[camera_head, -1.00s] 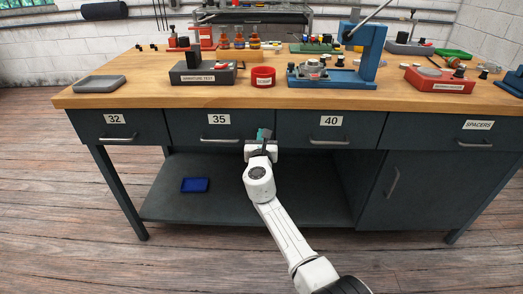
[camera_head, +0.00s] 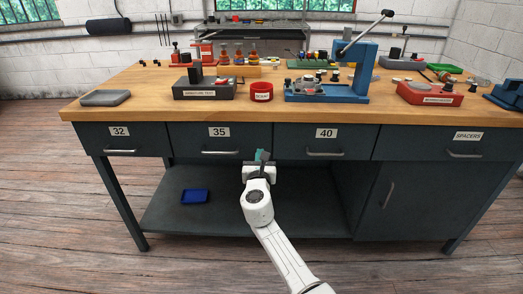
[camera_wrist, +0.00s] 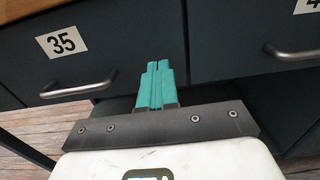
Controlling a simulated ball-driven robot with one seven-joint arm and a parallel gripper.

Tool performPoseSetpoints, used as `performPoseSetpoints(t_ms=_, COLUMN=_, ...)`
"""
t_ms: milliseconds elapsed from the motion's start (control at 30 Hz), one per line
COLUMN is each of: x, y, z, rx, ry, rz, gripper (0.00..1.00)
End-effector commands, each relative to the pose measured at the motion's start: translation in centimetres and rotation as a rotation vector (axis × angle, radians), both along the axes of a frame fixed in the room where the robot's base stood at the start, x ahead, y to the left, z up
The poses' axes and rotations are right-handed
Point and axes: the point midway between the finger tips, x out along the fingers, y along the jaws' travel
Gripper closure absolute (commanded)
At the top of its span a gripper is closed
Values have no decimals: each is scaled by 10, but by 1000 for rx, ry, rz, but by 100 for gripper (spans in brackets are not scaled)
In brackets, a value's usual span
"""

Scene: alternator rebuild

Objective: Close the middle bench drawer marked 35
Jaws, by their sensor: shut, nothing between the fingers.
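The middle drawer marked 35 (camera_head: 196,142) has a dark front with a silver bar handle (camera_head: 220,152). In the head view its front looks level with those of drawers 32 and 40, with no clear gap. In the wrist view drawer 35 (camera_wrist: 125,38) fills the upper left, with its label and its handle (camera_wrist: 75,90) at left. My gripper (camera_head: 261,155) is in front of the drawer's lower right corner. Its teal fingers (camera_wrist: 158,68) are pressed together and empty, right of the handle. I cannot tell whether the fingertips touch the front.
Drawer 32 (camera_head: 120,140) is on the left, drawer 40 (camera_head: 326,142) on the right, then the spacers drawer (camera_head: 440,145). A cabinet door (camera_head: 400,200) is below right. A blue tray (camera_head: 194,196) lies on the lower shelf (camera_head: 175,220). Floor at left is clear.

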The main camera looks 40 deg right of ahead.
Motion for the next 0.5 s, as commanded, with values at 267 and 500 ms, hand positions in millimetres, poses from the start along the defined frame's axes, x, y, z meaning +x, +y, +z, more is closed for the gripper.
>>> performPoseSetpoints(t_ms=267, x=-40, y=30, z=2, rx=1, ry=1, rz=3, gripper=100)
performPoseSetpoints(t_ms=500, x=-67, y=49, z=1, rx=1, ry=-1, rz=1, gripper=100)
